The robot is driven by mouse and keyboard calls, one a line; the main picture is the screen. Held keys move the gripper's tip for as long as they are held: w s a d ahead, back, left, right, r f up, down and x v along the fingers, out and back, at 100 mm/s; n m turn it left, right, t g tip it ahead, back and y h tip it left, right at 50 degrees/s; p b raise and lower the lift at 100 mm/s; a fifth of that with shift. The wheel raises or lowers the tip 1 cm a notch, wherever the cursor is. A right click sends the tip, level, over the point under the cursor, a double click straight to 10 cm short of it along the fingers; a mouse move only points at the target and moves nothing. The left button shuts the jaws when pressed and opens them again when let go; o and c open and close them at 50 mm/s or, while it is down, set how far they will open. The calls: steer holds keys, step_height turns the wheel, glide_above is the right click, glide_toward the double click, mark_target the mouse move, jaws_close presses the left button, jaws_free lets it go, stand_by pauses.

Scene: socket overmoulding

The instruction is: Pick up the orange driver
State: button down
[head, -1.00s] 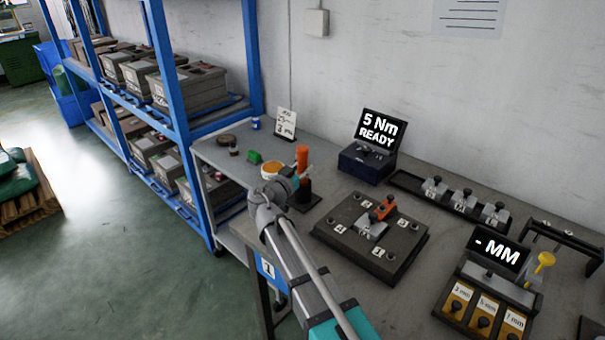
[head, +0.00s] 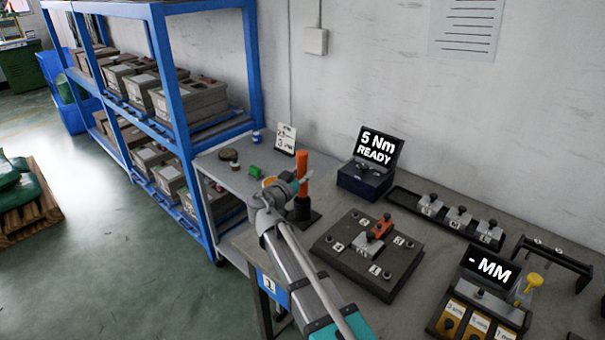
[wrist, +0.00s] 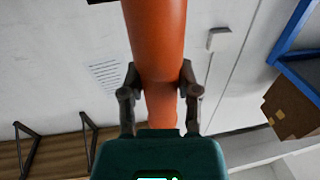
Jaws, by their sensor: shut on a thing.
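The orange driver (head: 302,170) stands upright at the left part of the bench, above a black holder (head: 303,210). I cannot tell whether its lower end is still inside the holder. In the wrist view the driver's orange body (wrist: 157,40) fills the upper middle. My gripper (wrist: 160,85) has its two dark fingers closed on either side of the driver's narrower part. In the head view my gripper (head: 296,184) reaches the driver from the left and front, and my wrist hides part of it.
A dark fixture plate (head: 335,262) with an orange-and-grey clamp lies right of the driver. Behind it stands a "5 Nm READY" display (head: 379,146). A black tray (head: 410,204) with several metal parts and a "- MM" gauge station (head: 490,268) are further right. A blue shelf (head: 250,60) stands left.

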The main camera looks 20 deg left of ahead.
mark_target(299, 162)
steer(key=shift+r+p, duration=1.9)
steer(key=shift+r, duration=0.45)
